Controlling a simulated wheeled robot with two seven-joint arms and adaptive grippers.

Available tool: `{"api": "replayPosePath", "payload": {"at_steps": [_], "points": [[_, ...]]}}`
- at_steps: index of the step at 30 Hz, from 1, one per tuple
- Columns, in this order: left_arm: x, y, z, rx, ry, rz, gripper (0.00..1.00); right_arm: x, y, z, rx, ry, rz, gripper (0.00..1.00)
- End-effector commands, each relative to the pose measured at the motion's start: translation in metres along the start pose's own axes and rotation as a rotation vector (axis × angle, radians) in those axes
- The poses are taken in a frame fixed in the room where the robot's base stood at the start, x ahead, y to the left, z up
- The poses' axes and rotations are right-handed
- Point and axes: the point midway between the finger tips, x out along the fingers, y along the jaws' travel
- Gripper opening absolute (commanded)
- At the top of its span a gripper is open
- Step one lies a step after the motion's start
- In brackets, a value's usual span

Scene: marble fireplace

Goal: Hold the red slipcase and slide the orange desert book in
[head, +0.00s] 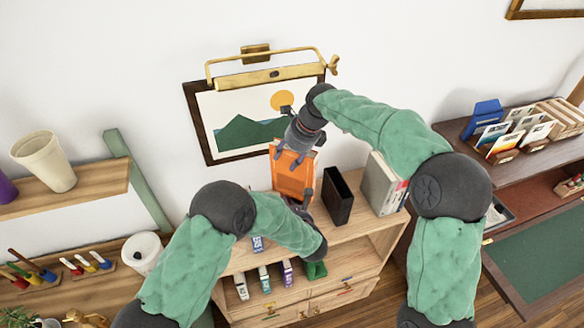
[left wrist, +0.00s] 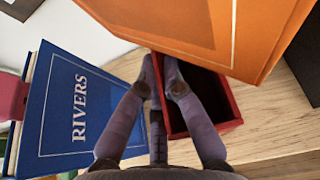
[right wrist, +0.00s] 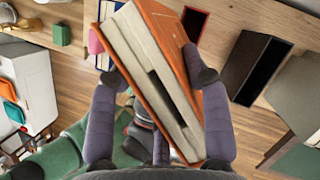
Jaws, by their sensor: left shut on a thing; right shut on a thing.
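The orange book (head: 294,180) is held upright above the wooden shelf by my right gripper (head: 296,148). In the right wrist view the fingers (right wrist: 157,70) are shut across the orange book (right wrist: 178,100), with its pale page edges facing the camera. The red slipcase (left wrist: 228,127) stands on the shelf with its dark opening upward. My left gripper (left wrist: 162,72) is shut on its left wall. The orange book (left wrist: 245,40) hangs above the slipcase in the left wrist view and hides part of the opening. In the head view the slipcase is mostly hidden behind the book and my left arm.
A blue book marked RIVERS (left wrist: 75,110) stands left of the slipcase. A black open case (head: 338,198) stands to the right, with grey and white volumes (head: 382,185) farther right. A framed picture (head: 245,125) with a brass lamp hangs behind. Small toy vehicles (head: 264,278) sit below.

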Motion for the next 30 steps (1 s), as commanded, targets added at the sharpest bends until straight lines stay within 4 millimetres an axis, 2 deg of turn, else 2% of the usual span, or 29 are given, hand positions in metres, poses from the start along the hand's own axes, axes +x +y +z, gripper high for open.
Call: {"api": "replayPosePath", "payload": {"at_steps": [5,13,20,30], "points": [[0.0,0.0,0.001,-0.001,-0.001,-0.001,0.0,-0.006,0.0,0.003,0.0,-0.003,-0.002,0.0],[0.0,0.0,0.001,0.0,-0.001,0.0,0.0,-0.037,-0.001,0.015,0.001,-0.003,-0.005,0.0],[0.0,0.0,0.0,0.0,0.0,0.0,0.0,-0.052,-0.001,-0.026,0.004,-0.001,-0.004,0.0],[0.0,0.0,0.0,0.0,0.0,0.0,0.0,-0.083,-0.001,-0.102,0.005,0.0,-0.004,0.0]]}}
